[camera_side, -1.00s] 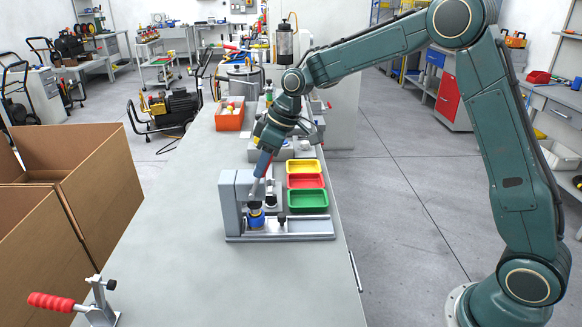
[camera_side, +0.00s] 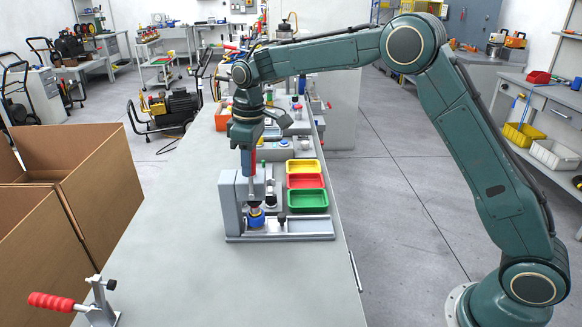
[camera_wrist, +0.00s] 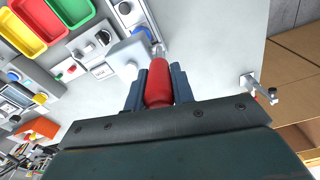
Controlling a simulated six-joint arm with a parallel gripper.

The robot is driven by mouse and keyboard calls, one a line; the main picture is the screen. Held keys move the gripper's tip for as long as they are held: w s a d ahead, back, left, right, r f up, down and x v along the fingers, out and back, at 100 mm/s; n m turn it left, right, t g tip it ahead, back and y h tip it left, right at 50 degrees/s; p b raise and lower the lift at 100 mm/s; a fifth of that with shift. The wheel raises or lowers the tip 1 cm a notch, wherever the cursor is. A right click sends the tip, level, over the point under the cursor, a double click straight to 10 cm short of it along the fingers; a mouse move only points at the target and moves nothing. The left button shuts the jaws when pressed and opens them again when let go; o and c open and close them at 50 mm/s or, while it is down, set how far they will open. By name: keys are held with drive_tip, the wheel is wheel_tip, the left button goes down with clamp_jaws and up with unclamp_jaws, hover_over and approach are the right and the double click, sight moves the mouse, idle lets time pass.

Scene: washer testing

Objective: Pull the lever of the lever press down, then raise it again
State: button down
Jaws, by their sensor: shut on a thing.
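The lever press (camera_side: 230,205) is a grey block on a flat base on the bench in the side view. Its red lever handle (camera_wrist: 158,85) shows between my two fingers in the wrist view. My gripper (camera_side: 248,168) points down above the press and is shut on this handle. The lever stands close to upright. The fingers hide much of the handle in the side view. A blue round part (camera_side: 256,220) sits at the foot of the press, under its ram.
Yellow (camera_side: 303,166), red (camera_side: 307,181) and green (camera_side: 308,199) trays stand right behind the press. A toggle clamp with a red handle (camera_side: 52,302) is at the front left. Cardboard boxes (camera_side: 105,190) stand left of the bench.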

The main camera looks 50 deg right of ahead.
drive_tip(key=shift+w+a, duration=0.15)
drive_tip(key=shift+w, duration=0.05)
idle(0.3)
drive_tip(key=c, duration=1.2)
unclamp_jaws()
drive_tip(key=shift+r, duration=0.1)
drive_tip(key=shift+s+r, duration=0.1)
drive_tip(key=shift+r, duration=6.65)
drive_tip(key=shift+s+r, duration=0.1)
